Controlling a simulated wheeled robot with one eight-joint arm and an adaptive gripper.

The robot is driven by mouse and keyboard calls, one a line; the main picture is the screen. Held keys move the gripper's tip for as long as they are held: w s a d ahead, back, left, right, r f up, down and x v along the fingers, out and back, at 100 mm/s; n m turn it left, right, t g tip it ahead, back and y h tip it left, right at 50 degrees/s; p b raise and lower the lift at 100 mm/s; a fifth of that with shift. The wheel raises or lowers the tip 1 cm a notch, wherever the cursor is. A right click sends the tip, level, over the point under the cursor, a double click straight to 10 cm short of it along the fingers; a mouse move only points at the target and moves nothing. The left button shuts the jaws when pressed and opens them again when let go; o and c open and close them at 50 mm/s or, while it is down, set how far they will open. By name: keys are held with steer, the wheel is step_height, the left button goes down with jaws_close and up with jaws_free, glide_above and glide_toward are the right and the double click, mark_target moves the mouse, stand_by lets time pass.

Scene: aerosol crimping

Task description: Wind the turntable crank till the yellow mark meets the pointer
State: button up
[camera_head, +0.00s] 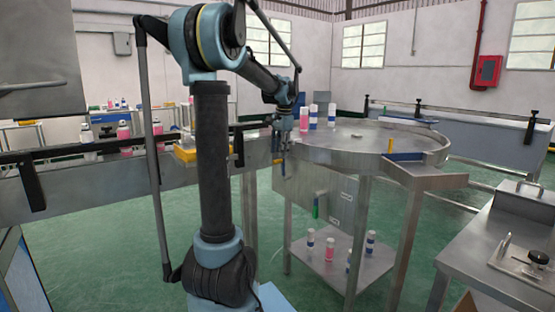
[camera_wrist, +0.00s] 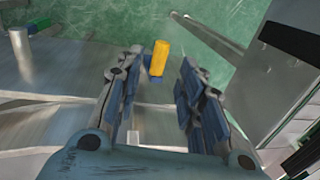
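The round steel turntable (camera_head: 350,150) stands at centre right, with a few bottles and a small pale piece on top. A small yellow upright piece (camera_head: 391,145) is at its front right rim; I cannot tell whether it is the mark or the pointer. My gripper (camera_head: 284,140) is at the turntable's left edge, pointing down. In the wrist view my gripper (camera_wrist: 161,62) is open, its fingers apart. A yellow cylinder (camera_wrist: 159,58), apparently the crank handle, shows between the fingertips; contact is not visible. The crank's arm is mostly hidden.
A conveyor (camera_head: 80,180) with bottles runs left from the turntable. A steel bench (camera_head: 510,250) is at right. Green floor between is clear.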

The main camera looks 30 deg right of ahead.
mark_target(282, 170)
steer(key=shift+w+f, duration=0.15)
steer(key=shift+f, duration=0.8)
steer(key=shift+w+f, duration=0.15)
steer(key=shift+f, duration=0.8)
steer(key=shift+d, duration=0.1)
jaws_close()
